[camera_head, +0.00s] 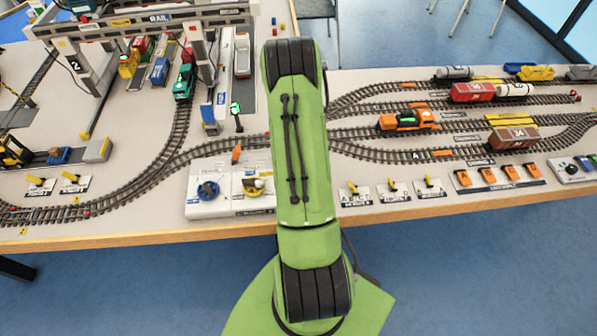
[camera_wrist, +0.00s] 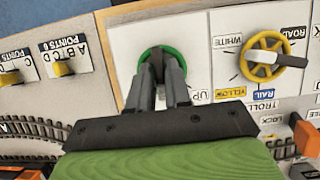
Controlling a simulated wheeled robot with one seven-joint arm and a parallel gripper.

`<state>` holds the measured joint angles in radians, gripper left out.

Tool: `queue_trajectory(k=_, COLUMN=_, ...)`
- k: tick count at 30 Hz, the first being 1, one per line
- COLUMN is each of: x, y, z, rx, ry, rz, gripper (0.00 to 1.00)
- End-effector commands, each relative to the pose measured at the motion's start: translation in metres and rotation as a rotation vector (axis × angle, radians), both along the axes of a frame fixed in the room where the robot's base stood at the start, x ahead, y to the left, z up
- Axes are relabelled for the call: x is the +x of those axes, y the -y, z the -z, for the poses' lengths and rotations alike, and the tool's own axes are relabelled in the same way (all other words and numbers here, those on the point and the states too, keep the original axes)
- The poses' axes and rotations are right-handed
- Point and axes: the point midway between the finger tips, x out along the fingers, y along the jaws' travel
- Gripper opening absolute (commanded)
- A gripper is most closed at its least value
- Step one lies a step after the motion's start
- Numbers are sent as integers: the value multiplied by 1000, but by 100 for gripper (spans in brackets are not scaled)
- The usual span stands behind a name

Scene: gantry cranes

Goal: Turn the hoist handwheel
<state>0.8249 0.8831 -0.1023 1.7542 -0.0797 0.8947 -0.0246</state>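A green-rimmed handwheel (camera_wrist: 172,50) with "UP" printed beside it sits on a white panel in the wrist view. My gripper (camera_wrist: 160,67) is over this wheel, its two dark fingers close together on either side of the dark piece at the wheel's middle. The fingers appear shut on that piece; the exact contact is partly hidden by the fingertips. In the head view my green arm covers the gripper and this wheel.
A yellow handwheel (camera_wrist: 263,57) with a black grip stands right of the green wheel in the wrist view. A blue handwheel (camera_head: 207,190) shows in the head view. Yellow points levers (camera_head: 391,185) line the front edge; tracks and wagons lie behind. A gantry crane (camera_head: 100,60) stands at back left.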

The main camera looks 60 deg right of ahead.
Motion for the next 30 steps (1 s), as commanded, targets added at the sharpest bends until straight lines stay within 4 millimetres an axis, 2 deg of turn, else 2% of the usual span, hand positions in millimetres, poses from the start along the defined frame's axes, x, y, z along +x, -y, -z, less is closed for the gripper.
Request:
queue_trajectory(k=1, x=0, y=0, z=0, rx=0, ry=0, rz=0, gripper=26)
queue_trajectory(k=3, x=0, y=0, z=0, rx=1, ry=-1, rz=0, gripper=37)
queue_trajectory(k=4, x=0, y=0, z=0, rx=1, ry=-1, rz=0, gripper=38)
queue_trajectory(k=11, x=0, y=0, z=0, rx=1, ry=-2, rz=1, gripper=38)
queue_trajectory(k=14, x=2, y=2, z=-7, rx=0, ry=0, rz=1, gripper=38)
queue_trajectory(k=17, x=8, y=8, z=-27, rx=-3, ry=3, rz=0, gripper=38)
queue_trajectory(k=27, x=32, y=35, z=-115, rx=-2, ry=2, rz=1, gripper=38)
queue_trajectory(k=30, x=37, y=41, z=-133, rx=-1, ry=0, rz=1, gripper=38)
